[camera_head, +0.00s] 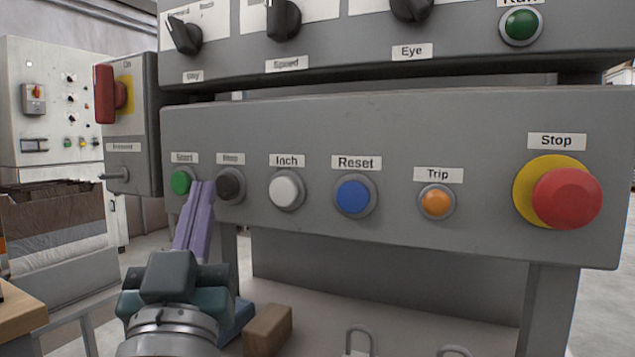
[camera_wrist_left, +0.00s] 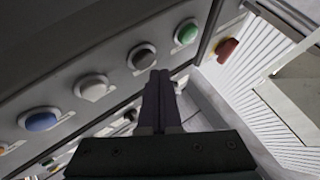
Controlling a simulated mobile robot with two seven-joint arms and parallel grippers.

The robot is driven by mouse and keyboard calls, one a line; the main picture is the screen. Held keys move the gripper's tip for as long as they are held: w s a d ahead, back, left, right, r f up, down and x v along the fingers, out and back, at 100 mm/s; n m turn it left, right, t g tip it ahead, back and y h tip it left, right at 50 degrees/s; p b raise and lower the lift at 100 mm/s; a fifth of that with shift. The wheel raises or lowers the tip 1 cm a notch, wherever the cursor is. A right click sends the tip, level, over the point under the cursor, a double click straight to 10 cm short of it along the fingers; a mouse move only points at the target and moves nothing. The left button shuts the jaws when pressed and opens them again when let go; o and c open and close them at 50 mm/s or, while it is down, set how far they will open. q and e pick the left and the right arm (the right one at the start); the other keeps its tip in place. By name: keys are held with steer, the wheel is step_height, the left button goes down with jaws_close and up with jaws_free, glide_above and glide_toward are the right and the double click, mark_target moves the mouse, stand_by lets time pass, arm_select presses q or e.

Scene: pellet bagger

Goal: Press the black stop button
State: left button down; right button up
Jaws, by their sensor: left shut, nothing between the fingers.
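The black button (camera_head: 231,186) sits in the lower panel row between the green and white buttons, under a blurred label. In the left wrist view it is the dark grey-looking button (camera_wrist_left: 142,56) just beyond the fingertips. My left gripper (camera_head: 203,184) is shut and empty, its purple fingers pointing up at the panel. In the head view the tips overlap the gap between the green and black buttons, at the black button's left edge. In the left wrist view the tips (camera_wrist_left: 159,72) show just below and right of it. I cannot tell whether they touch. My right gripper is not in view.
The green button (camera_head: 181,181) is close left of the fingertips. White (camera_head: 286,190), blue (camera_head: 354,195) and orange (camera_head: 437,201) buttons and a large red mushroom button (camera_head: 566,198) follow to the right. A red rotary handle (camera_head: 105,93) sticks out at left. An upper panel overhangs.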

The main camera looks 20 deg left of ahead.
arm_select(q)
steer(key=s+p, duration=0.3)
steer(key=s, duration=0.3)
steer(key=shift+a, duration=0.25)
steer(key=w+d+r+m+g+h+p, duration=0.1)
steer(key=d+r+m+g+h+p, duration=0.2)
steer(key=h+p, duration=0.4)
steer(key=w+d+r+m+g+h+p, duration=0.1)
steer(key=d+m+g+h+p, duration=0.2)
steer(key=d+m+h+p, duration=0.35)
steer(key=s+a+r+n+g+y+p, duration=0.1)
steer(key=s+a+r+g+p, duration=0.1)
steer(key=s+g+p, duration=0.6)
steer(key=s+a+r+n+g+y+p, duration=0.15)
steer(key=s+g+p, duration=0.35)
steer(key=s, duration=0.6)
step_height(320, 180, up, 37)
steer(key=p, duration=3.8)
steer(key=shift+s+r+h, duration=0.15)
steer(key=shift+s+h, duration=0.15)
steer(key=shift+s, duration=0.1)
